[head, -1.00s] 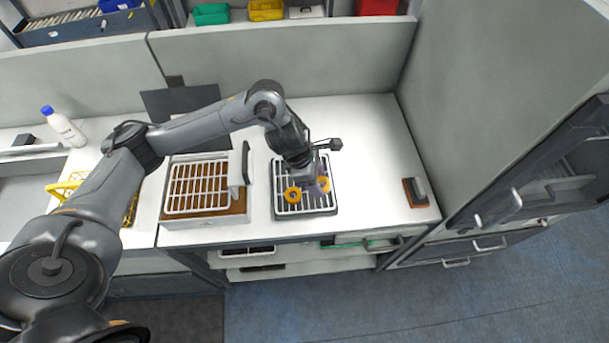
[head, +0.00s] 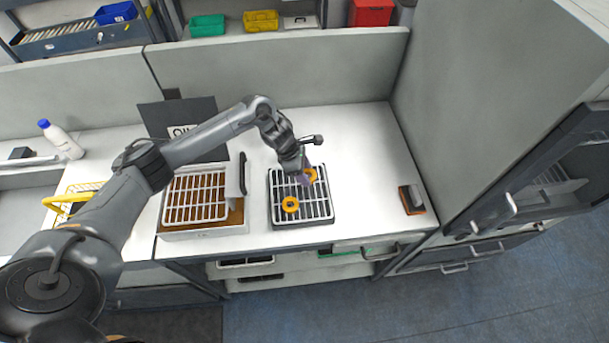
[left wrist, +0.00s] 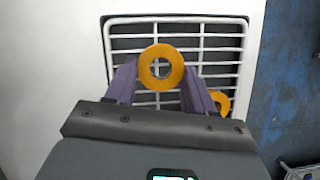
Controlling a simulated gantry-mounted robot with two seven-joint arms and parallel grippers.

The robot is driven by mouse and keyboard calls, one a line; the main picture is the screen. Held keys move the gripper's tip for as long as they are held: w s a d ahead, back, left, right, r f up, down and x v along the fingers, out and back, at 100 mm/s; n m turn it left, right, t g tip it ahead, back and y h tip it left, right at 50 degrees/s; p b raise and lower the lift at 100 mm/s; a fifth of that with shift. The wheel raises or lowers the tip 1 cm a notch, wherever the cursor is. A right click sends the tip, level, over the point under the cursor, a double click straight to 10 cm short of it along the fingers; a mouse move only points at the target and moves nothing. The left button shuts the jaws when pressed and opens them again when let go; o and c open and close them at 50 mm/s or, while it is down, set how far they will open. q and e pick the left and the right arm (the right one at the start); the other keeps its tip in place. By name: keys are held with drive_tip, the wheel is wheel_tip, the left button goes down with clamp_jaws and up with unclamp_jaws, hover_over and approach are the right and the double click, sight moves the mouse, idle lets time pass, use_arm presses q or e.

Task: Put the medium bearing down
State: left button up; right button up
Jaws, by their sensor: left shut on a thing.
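My left gripper (head: 306,181) has purple fingers and is shut on an orange ring-shaped bearing (head: 310,174) over the back right part of a dark tray with a white wire rack (head: 320,217). In the left wrist view, the held bearing (left wrist: 160,50) sits between the fingertips, with the rack (left wrist: 228,28) beneath it. I cannot tell whether it touches the rack. A second orange bearing (head: 290,204) lies on the rack at the front left, apart from the gripper; it also shows in the left wrist view (left wrist: 220,98). My right gripper is not in view.
A second white rack in an orange-brown tray (head: 240,217) stands to the left, with a grey upright part (head: 234,180) at its right side. A black and orange block (head: 412,200) lies at the right. The table between is clear. A partition stands behind.

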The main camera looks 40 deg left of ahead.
use_arm(q)
wheel_tip(320, 180, down, 2)
drive_tip(key=shift+f, duration=0.25)
drive_tip(key=shift+f, duration=0.1)
drive_tip(key=shift+f, duration=0.15)
drive_tip(key=o, duration=1.2)
drive_tip(key=shift+o, duration=0.2)
